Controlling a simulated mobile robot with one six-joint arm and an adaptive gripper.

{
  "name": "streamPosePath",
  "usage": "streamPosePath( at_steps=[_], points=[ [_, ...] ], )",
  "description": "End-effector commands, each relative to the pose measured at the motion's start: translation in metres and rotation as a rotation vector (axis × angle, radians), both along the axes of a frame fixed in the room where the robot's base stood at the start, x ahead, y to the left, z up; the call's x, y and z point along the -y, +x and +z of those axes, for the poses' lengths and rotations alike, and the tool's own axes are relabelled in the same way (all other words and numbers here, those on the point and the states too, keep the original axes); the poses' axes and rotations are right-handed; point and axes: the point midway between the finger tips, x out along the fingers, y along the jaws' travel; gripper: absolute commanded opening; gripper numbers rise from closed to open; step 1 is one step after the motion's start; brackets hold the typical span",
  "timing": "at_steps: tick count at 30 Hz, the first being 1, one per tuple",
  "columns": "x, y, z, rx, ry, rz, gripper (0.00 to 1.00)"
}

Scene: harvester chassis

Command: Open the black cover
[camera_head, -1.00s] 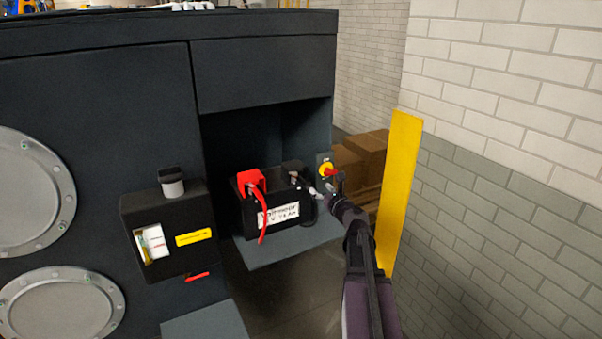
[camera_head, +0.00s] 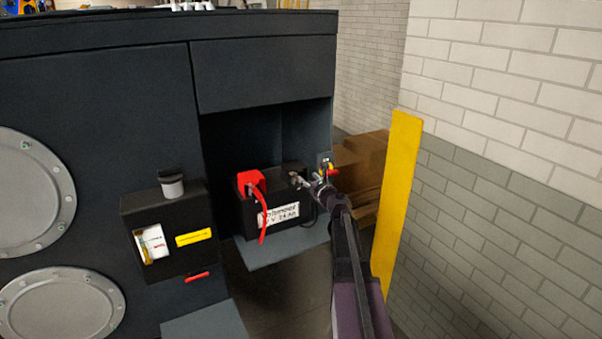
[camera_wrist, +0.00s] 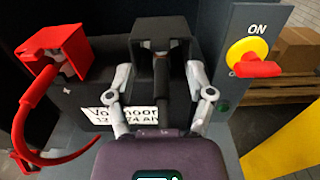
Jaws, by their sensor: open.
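The black cover (camera_wrist: 160,32) sits on the right-hand terminal of the black battery (camera_wrist: 90,92), with a black cable running down from it. In the head view the cover (camera_head: 293,166) is small and partly hidden by my gripper. My gripper (camera_wrist: 160,75) is open, with one finger on each side of the cover and the cable between them. I cannot tell whether either finger touches the cover. In the head view my gripper (camera_head: 298,180) is at the battery's top right. The cover looks closed over the terminal.
A red cover (camera_wrist: 65,50) with a red cable is on the left terminal. A yellow and red rotary switch (camera_wrist: 255,60) marked ON is close on the right. The battery stands on a shelf (camera_head: 290,248) in the chassis recess. A yellow post (camera_head: 398,190) stands at the right.

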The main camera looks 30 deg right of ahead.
Motion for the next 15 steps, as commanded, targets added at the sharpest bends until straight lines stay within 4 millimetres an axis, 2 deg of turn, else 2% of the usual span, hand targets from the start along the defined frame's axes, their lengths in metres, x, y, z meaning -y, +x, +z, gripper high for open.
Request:
streamPosePath(
  at_steps=[1,6,15],
  points=[
    [0.001,0.011,0.0,0.0,0.0,0.001,0.69],
    [0.001,0.034,0.0,0.0,0.0,0.001,0.69],
    [0.0,0.054,0.0,0.0,0.0,0.0,0.69]
  ],
)
